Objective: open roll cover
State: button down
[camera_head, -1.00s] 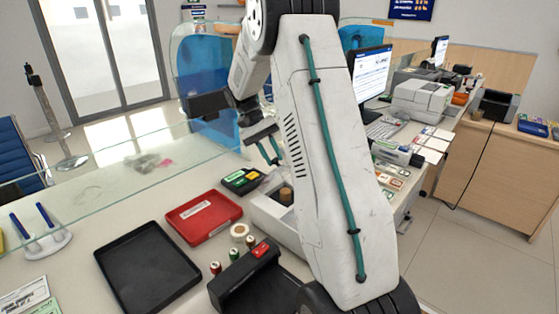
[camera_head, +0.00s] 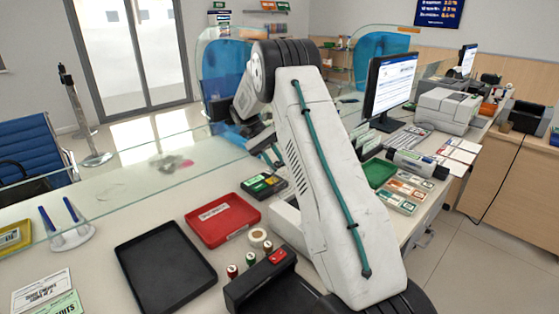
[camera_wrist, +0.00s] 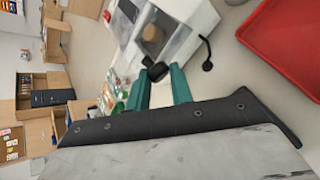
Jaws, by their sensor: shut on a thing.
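In the wrist view, a white machine (camera_wrist: 196,14) has an open-looking recess with a brown roll (camera_wrist: 152,38) inside. A grey panel (camera_wrist: 178,45) lies beside the roll; I cannot tell whether it is the roll cover. My gripper (camera_wrist: 158,82) has teal fingers on either side of a small black knob (camera_wrist: 158,71) at the machine's edge and is shut on it. In the head view, my gripper (camera_head: 271,156) shows above the machine (camera_head: 286,219), which is mostly hidden behind my arm.
A glass screen (camera_head: 120,170) crosses the counter. A monitor (camera_head: 390,85) stands right.

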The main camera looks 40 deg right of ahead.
jog(key=shift+a+f+g, duration=0.35)
jog(key=shift+f+g, duration=0.05)
jog(key=shift+f, duration=0.1)
jog(key=c, duration=1.2)
grip_release()
jog(key=shift+w+a, duration=0.1)
jog(key=shift+a, duration=0.05)
jog(key=shift+r, duration=0.15)
jog(key=shift+d+r, duration=0.1)
jog(key=shift+d, duration=0.2)
jog(key=shift+r, duration=0.1)
jog(key=s+a+r, duration=0.2)
jog(key=s+a, duration=0.1)
jog(key=s, duration=0.4)
jog(key=s+a+r, duration=0.2)
jog(key=s+a, duration=0.1)
jog(key=s, duration=0.5)
jog(key=shift+r, duration=0.4)
